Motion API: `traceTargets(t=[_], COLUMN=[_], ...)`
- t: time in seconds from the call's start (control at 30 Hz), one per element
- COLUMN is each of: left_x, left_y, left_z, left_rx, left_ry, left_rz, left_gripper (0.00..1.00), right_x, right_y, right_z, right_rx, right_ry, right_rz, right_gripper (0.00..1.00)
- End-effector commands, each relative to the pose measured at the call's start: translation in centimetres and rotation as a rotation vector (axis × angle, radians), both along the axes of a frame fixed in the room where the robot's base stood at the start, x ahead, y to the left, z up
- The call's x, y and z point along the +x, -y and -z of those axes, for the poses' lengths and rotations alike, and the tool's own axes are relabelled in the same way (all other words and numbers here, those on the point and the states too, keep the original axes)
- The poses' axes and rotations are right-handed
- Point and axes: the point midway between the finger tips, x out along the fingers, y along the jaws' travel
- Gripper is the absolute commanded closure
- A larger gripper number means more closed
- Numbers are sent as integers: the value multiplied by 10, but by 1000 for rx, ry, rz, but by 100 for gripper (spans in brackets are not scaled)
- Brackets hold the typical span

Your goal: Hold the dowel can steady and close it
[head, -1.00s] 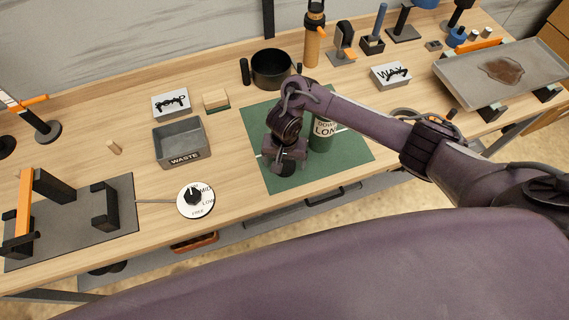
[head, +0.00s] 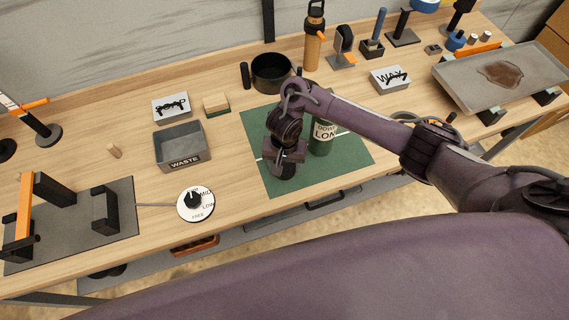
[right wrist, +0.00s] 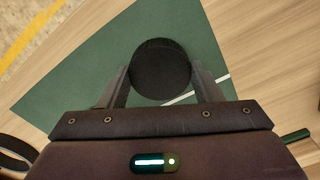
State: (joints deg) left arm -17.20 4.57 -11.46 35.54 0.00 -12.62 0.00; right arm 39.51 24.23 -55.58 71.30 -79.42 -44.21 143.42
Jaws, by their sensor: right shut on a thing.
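The green dowel can (head: 322,138), with a white label reading partly "LON", stands upright on the green mat (head: 350,160) in the head view. My right arm passes in front of its top, so I cannot see whether it is open. My right gripper (head: 284,168) is to the left of the can, above the mat, pointing down. It is shut on a round black lid (right wrist: 160,68), which sits between both fingers in the right wrist view. The lid is apart from the can. My left gripper is in neither view.
A grey waste bin (head: 182,146) and a round dial (head: 195,203) stand left of the mat. A black pot (head: 272,72) and an orange bottle (head: 313,40) are behind it. A wax box (head: 390,78) and a metal tray (head: 470,90) are to the right.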

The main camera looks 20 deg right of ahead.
Motion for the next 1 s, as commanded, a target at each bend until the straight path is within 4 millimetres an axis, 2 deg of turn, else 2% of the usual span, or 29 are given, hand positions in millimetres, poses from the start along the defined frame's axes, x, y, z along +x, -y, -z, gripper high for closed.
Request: traceTargets(t=[0.17, 0.2, 0.4, 0.57, 0.7, 1.0], left_x=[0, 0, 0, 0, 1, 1], left_y=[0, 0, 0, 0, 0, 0], left_z=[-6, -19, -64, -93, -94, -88], left_rx=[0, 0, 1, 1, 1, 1], left_ry=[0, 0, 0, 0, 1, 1], left_rz=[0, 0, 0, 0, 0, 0], left_gripper=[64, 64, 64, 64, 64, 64], right_x=[2, 2, 2, 3, 2, 1], right_y=[0, 1, 2, 2, 2, 1], right_z=[-27, -41, -98, -148, -170, -190], right_rx=[1, -2, -4, -4, -5, -1], right_ry=[5, 6, 6, 9, 8, 4], right_rz=[0, 0, -1, -2, -1, 1], right_gripper=[63, 63, 63, 63, 63, 63])
